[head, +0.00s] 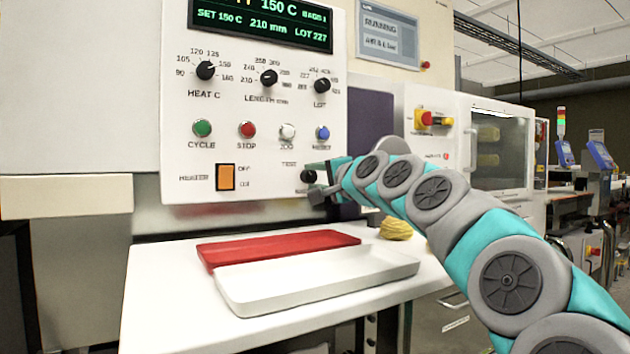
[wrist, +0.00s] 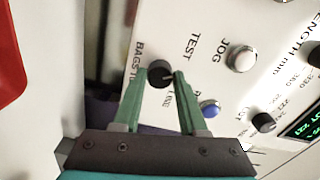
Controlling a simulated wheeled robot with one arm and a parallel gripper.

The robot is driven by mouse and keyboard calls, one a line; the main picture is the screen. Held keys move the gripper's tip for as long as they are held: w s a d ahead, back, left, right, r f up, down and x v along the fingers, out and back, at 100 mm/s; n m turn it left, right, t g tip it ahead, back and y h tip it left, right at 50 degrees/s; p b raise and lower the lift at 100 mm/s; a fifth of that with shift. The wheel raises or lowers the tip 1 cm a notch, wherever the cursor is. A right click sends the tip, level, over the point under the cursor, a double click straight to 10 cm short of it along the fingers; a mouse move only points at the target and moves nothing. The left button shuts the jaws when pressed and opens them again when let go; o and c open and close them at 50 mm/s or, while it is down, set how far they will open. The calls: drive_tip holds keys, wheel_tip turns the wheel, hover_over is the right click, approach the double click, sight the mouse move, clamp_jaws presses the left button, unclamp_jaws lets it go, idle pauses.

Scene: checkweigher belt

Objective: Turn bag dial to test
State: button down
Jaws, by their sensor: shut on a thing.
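The bag dial is a small black knob (head: 308,176) at the lower right corner of the white control panel (head: 245,120). In the wrist view the dial (wrist: 160,73) sits between the green fingertips of my gripper (wrist: 161,78), one on each side, shut on it. The word TEST is printed beside the dial, with BAGS lettering on another side. I cannot clearly tell which mark the dial points to. In the head view my gripper (head: 320,180) reaches the dial from the right and partly hides the lettering around it.
Green, red, white and blue buttons (head: 322,133) and an orange heater switch (head: 225,177) are close by on the panel. Below, a red tray (head: 215,255) and a white tray (head: 320,280) lie on the white table (head: 150,310), with a yellow bundle (head: 395,228) behind them.

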drive_tip(key=shift+c, duration=2.2)
unclamp_jaws()
drive_tip(key=v, duration=0.7)
drive_tip(key=shift+s+d, duration=0.25)
drive_tip(key=shift+s, duration=0.05)
